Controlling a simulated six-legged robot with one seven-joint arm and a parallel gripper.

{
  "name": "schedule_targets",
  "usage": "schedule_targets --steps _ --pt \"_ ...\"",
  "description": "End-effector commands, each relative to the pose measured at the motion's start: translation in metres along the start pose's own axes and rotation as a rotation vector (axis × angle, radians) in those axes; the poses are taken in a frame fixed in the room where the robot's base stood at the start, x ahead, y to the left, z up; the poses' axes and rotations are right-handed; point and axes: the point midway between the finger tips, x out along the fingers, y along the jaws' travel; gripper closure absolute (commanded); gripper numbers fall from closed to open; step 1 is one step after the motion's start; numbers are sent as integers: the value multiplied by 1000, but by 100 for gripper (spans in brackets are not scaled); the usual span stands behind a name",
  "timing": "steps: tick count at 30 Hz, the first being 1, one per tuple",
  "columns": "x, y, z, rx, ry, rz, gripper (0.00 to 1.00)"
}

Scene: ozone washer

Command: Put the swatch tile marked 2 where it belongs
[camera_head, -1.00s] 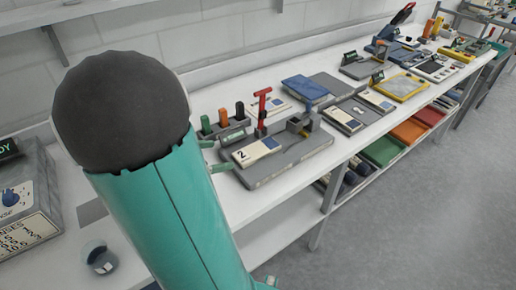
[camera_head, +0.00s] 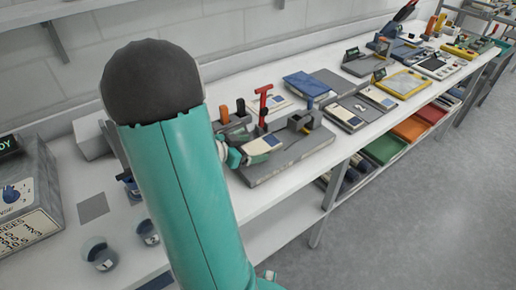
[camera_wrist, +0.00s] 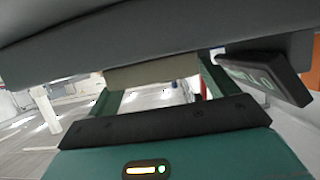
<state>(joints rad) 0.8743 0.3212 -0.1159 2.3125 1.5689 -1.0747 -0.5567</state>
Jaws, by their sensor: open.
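The swatch tile marked 2 (camera_head: 263,144), cream with a dark blue patch, lies on the left part of a grey fixture (camera_head: 290,158) on the bench. My gripper (camera_head: 246,157) is at the tile's near left end, and its number is now covered. In the wrist view my green fingers are apart, and a cream edge, which seems to be the tile (camera_wrist: 150,71), shows between their tips. I cannot tell whether either finger touches it. My arm hides the fixture's left side.
A red T-shaped lever (camera_head: 263,105) stands just behind the tile, and a grey clamp-like block (camera_head: 303,121) stands at the fixture's right. Other tiles lie in a dark tray (camera_head: 345,117) farther right. A dark label block (camera_wrist: 262,77) is close on the right in the wrist view.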

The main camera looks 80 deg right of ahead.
Motion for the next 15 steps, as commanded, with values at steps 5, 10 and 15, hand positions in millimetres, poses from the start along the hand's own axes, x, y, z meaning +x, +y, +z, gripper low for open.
schedule_targets --steps 5,10,15 --pt "14 -1 0 0 -1 -1 15" --pt "13 -1 0 0 -1 -2 15" --pt "13 -1 0 0 0 -2 46"
